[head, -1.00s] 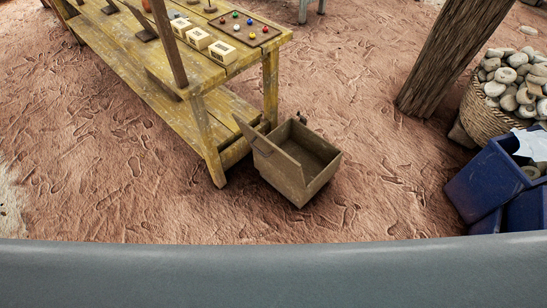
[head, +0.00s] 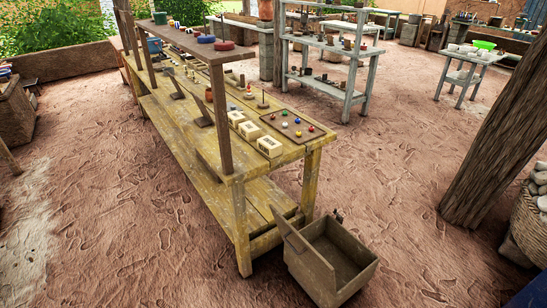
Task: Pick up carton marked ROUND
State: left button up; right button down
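Three small cream cartons stand in a row on the yellow wooden bench (head: 200,150). The nearest carton (head: 270,146) is close to the bench's near end, the middle carton (head: 249,131) is behind it, and the farthest carton (head: 236,117) is behind that. Each has a dark marking, too small to read, so I cannot tell which one says ROUND. Neither of my grippers is in view.
A brown board with coloured balls (head: 292,126) lies right of the cartons. A raised shelf on posts (head: 221,120) runs along the bench's left side. An open wooden box (head: 330,262) stands on the ground at the near end. A thick post (head: 495,150) rises at right. Open earth lies between.

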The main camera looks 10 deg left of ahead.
aim_at(269, 146)
jog(key=i+j+z, duration=0.1)
jog(key=j, duration=0.25)
jog(key=i+j+z, duration=0.25)
jog(key=i+j, duration=0.15)
jog(key=j, duration=0.35)
jog(key=i+j+z, duration=0.15)
jog(key=j, duration=0.25)
jog(key=i+j+z, duration=0.1)
jog(key=j, duration=0.3)
jog(key=i+j+z, duration=0.15)
jog(key=j, duration=0.3)
jog(key=i+j+z, duration=0.1)
jog(key=j, duration=0.3)
